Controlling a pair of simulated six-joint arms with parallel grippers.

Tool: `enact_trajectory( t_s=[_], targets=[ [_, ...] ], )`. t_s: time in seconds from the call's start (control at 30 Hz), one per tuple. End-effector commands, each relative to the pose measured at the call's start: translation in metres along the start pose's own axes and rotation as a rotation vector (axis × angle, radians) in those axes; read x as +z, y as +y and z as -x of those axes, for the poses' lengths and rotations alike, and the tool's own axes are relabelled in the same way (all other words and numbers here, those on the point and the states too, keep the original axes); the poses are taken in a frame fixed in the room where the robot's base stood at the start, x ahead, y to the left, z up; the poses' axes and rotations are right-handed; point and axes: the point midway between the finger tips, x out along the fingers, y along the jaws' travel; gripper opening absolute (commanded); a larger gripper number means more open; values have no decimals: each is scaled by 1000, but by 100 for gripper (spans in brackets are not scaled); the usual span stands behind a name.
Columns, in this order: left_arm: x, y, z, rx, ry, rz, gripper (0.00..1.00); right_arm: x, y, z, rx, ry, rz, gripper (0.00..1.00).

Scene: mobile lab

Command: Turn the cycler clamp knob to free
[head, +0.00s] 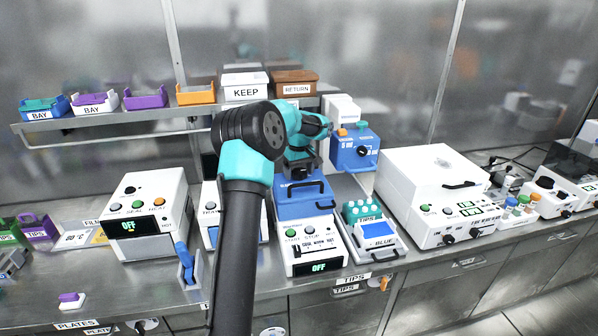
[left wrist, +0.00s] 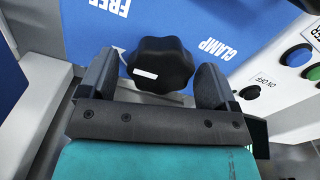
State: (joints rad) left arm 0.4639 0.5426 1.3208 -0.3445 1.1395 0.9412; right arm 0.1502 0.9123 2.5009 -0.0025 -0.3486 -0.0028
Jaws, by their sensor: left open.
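The clamp knob (left wrist: 162,62) is black and lobed, with a white line pointing to the left in the left wrist view. It sits on a blue panel (left wrist: 190,18) printed FREE at the upper left and CLAMP at the right. My left gripper (left wrist: 156,82) is open, with one finger on each side of the knob; I cannot tell whether they touch it. In the head view my left gripper (head: 302,170) is over the blue-topped machine (head: 305,205), and the knob is hidden there. My right gripper is not in view.
Blue and green buttons (left wrist: 297,56) and a black ON/OFF knob (left wrist: 250,92) lie right of the clamp knob. The blue-topped machine stands between a white instrument and a tip box (head: 375,230). A large white machine (head: 430,190) is to the right. A shelf (head: 120,121) runs behind.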

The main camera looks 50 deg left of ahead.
Motion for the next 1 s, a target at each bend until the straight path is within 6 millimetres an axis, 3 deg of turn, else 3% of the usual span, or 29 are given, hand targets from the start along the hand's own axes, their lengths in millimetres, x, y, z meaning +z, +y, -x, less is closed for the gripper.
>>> enact_trajectory(
  t_s=[0.37, 1.0],
  targets=[
    [0, 0, 12, 2, 2, -1, 84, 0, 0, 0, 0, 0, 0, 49],
    [0, 1, 127, 4, 3, -1, 84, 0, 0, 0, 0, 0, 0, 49]
  ],
)
